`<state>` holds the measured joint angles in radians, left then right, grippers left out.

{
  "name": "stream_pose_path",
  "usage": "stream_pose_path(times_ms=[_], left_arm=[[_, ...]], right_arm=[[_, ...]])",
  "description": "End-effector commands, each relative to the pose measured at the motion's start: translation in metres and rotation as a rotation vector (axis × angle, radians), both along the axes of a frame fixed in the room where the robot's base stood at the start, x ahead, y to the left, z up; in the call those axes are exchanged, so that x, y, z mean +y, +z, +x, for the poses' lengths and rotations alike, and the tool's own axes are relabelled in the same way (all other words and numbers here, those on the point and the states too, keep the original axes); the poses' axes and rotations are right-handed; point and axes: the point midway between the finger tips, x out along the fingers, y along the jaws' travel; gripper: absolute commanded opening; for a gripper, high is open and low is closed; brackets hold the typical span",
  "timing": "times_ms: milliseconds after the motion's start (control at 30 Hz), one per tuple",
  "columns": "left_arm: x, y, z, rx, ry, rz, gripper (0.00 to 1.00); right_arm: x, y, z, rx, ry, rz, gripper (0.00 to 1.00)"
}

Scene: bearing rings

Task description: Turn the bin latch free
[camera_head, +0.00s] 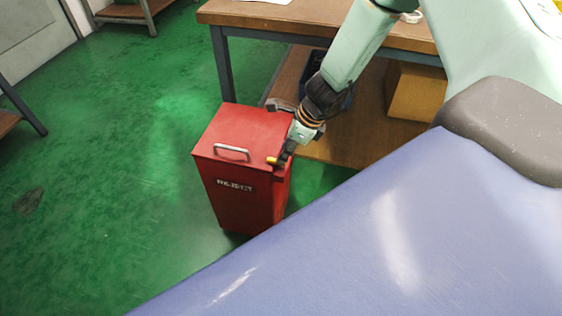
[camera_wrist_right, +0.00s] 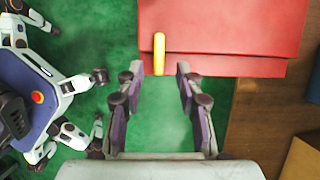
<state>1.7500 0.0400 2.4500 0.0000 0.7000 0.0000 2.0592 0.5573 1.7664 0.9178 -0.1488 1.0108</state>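The red bin (camera_head: 232,190) stands on the green floor, with a white REJECT label on its front and its lid (camera_head: 245,130) down. A yellow latch (camera_head: 272,160) sits at the lid's front edge near the right corner. My right gripper (camera_head: 284,154) is at that corner, close beside the latch. In the right wrist view the gripper (camera_wrist_right: 160,72) is open, and the latch (camera_wrist_right: 159,53) shows as an upright yellow bar. Its lower end lies between the fingertips, with a gap on each side. My left gripper is not in view.
A grey handle (camera_head: 232,152) is on the lid. A workbench (camera_head: 285,14) with a lower wooden shelf (camera_head: 340,150) stands just behind and to the right of the bin. A cardboard box (camera_head: 416,92) is on the shelf.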

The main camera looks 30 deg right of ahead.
Motion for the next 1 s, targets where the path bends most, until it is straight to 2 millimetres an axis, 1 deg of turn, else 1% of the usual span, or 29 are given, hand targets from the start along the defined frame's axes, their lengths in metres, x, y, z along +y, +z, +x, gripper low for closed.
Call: stream_pose_path(times_ms=[33,100,300,467,733,767,1000], left_arm=[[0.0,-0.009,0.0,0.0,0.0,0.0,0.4],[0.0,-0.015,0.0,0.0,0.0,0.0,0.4],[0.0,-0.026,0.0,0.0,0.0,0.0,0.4],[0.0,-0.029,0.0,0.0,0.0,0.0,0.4],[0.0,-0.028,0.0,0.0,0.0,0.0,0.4],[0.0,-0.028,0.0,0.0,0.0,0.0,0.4],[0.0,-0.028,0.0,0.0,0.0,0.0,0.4]], right_arm=[[0.002,-0.009,0.002,0.0,0.002,-0.001,0.36],[0.004,-0.015,0.004,0.0,0.002,-0.001,0.36],[0.009,-0.027,0.008,0.0,0.003,0.0,0.36],[0.011,-0.031,0.009,-0.001,0.001,0.0,0.36],[0.011,-0.03,0.009,-0.001,0.001,0.0,0.36],[0.011,-0.03,0.009,-0.001,0.001,0.0,0.34],[0.011,-0.03,0.009,-0.001,0.001,0.0,0.14]])
